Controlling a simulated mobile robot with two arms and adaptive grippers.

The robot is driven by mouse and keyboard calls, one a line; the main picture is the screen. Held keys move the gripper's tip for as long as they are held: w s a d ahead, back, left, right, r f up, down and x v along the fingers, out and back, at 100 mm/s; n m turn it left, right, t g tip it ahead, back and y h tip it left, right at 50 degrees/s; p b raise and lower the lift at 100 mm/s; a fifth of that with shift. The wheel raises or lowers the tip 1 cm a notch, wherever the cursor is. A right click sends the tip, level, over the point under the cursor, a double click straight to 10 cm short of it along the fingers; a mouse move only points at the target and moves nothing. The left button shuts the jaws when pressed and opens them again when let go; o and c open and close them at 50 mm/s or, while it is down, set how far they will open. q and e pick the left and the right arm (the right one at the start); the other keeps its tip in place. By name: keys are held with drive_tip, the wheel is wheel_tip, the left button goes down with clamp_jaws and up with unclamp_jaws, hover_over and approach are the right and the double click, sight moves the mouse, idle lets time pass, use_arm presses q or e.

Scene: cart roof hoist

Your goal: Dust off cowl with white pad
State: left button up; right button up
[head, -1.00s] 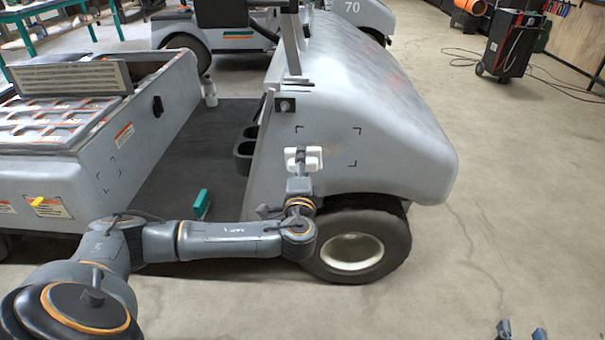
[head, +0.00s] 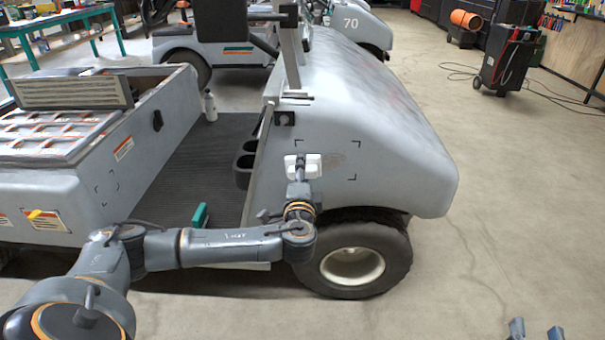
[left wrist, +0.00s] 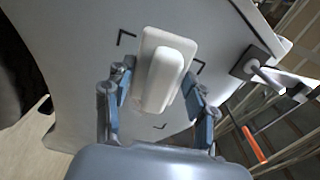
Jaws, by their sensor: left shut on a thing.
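The white pad (head: 313,165) is in my left gripper (head: 301,172), at the side of the grey cowl (head: 385,130) above the front wheel. Whether the pad touches the surface is hard to tell. Dark corner marks frame this area, and a faint brownish smudge (head: 336,160) shows just right of the pad. In the left wrist view the pad (left wrist: 165,70) lies between the fingers of my left gripper (left wrist: 160,92), with the cowl (left wrist: 80,60) behind it. My right gripper (head: 537,329) shows only its two separated fingertips at the bottom right, open and empty.
The front wheel (head: 352,265) stands below the cowl. A green block (head: 200,215) and a white bottle (head: 210,106) are on the cart floor. A black wheeled machine (head: 507,58) stands at the back right. The floor right of the cart is clear.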

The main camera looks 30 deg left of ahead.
use_arm(q)
drive_tip(key=shift+w+a, duration=0.15)
drive_tip(key=shift+w, duration=0.1)
use_arm(e)
drive_tip(key=shift+r, duration=0.25)
use_arm(q)
drive_tip(key=shift+w+a, duration=0.1)
drive_tip(key=shift+w, duration=0.1)
use_arm(e)
drive_tip(key=shift+r+t, duration=0.3)
use_arm(q)
drive_tip(key=shift+w+a, duration=0.2)
drive_tip(key=shift+w, duration=0.15)
use_arm(e)
drive_tip(key=shift+s+a+r+t, duration=0.1)
drive_tip(key=shift+r+t, duration=0.3)
drive_tip(key=shift+r, duration=0.05)
use_arm(q)
drive_tip(key=shift+d, duration=0.1)
